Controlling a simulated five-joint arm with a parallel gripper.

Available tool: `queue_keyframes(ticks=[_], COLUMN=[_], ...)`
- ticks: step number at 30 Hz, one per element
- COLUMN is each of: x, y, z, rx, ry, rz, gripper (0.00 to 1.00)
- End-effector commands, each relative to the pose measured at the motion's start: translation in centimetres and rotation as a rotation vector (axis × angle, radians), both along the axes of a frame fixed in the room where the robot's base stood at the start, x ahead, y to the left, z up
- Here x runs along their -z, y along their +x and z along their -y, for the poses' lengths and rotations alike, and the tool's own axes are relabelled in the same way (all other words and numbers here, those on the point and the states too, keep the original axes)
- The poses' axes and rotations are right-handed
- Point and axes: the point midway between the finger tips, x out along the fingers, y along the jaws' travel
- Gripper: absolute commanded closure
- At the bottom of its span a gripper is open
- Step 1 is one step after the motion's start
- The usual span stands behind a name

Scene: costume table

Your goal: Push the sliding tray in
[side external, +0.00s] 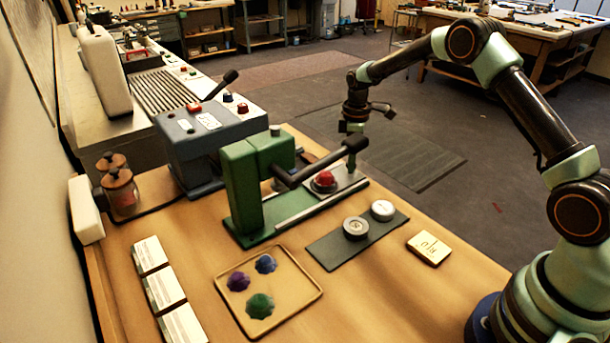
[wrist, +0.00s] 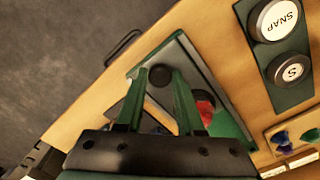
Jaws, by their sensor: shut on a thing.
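The sliding tray (side external: 349,184) is a grey plate with pale rails, sticking out to the right from the green press (side external: 243,185). A red domed piece (side external: 325,179) sits on it. In the wrist view the tray (wrist: 200,66) lies below my fingers, and the red piece (wrist: 205,107) is partly hidden by the right finger. A black lever (side external: 318,164) reaches from the press out over the tray. My gripper (side external: 354,150) is at the lever's outer end, above the tray. In the wrist view my gripper (wrist: 160,78) is shut on the dark round lever knob.
A dark mat (side external: 330,247) with two round dies (side external: 356,228) lies in front of the press. A shallow tray (side external: 285,317) with coloured pieces and a small plate (side external: 429,247) are nearer. A grey-blue machine (side external: 205,140) stands behind. The table's right edge is close to the tray.

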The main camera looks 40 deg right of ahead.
Motion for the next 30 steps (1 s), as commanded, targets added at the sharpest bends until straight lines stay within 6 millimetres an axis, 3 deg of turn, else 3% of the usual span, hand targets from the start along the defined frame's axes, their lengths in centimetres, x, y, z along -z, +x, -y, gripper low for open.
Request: queue_keyframes(ticks=[8,18,21,30], x=[-0.1,-0.1,-0.1,-0.1], y=[0.0,0.1,0.1,0.1], z=[-0.3,-7.6,-8.9,-9.3], rx=[-0.001,-0.006,-0.004,0.000], ry=[0.001,0.000,0.000,0.000], rz=[-0.001,0.001,0.001,0.001], gripper=[1.00,1.00,1.00,1.00])
